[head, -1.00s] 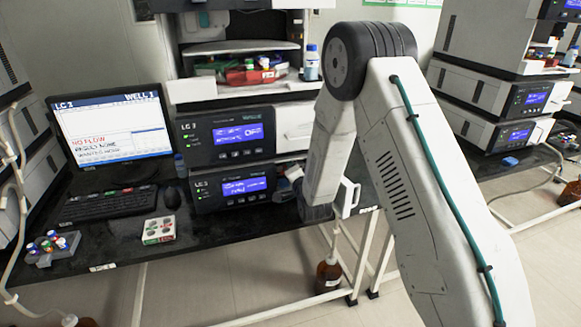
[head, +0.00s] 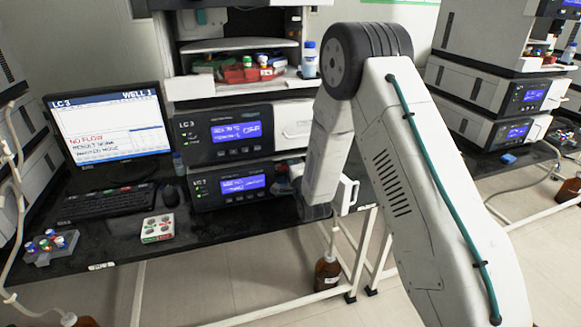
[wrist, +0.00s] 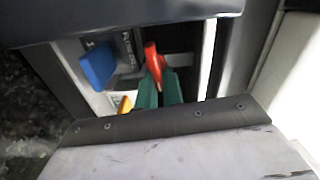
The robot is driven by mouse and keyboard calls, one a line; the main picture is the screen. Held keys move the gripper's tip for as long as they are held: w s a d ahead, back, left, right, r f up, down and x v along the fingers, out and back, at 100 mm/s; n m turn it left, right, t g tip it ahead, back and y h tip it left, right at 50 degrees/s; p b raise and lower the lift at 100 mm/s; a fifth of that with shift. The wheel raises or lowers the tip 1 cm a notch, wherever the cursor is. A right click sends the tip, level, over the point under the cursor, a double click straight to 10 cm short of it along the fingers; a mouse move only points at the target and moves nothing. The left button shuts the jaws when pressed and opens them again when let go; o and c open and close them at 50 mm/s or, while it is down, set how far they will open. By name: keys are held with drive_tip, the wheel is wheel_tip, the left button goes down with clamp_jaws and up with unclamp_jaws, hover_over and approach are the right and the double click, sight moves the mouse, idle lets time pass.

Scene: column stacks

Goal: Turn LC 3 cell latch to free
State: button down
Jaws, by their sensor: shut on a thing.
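The LC 3 stack stands on the black bench, its lower module (head: 232,187) lit with a blue display. In the wrist view a red lever (wrist: 152,58) stands in a recess of the module, leaning slightly left. My gripper (wrist: 159,90), with green fingertips, is shut on the red lever. A blue lever (wrist: 97,65) sits to its left, and a small yellow part (wrist: 125,105) shows below, partly hidden. In the head view my arm's end hides most of this area.
A monitor (head: 107,130) shows "LC 3", "WELL 1" and "NO FLOW". A brown bottle (head: 327,273) stands below.

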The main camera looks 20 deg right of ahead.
drive_tip(key=shift+f, duration=0.1)
drive_tip(key=c, duration=1.5)
unclamp_jaws()
drive_tip(key=shift+c, duration=0.2)
drive_tip(key=s, duration=0.7)
drive_tip(key=shift+s, duration=0.4)
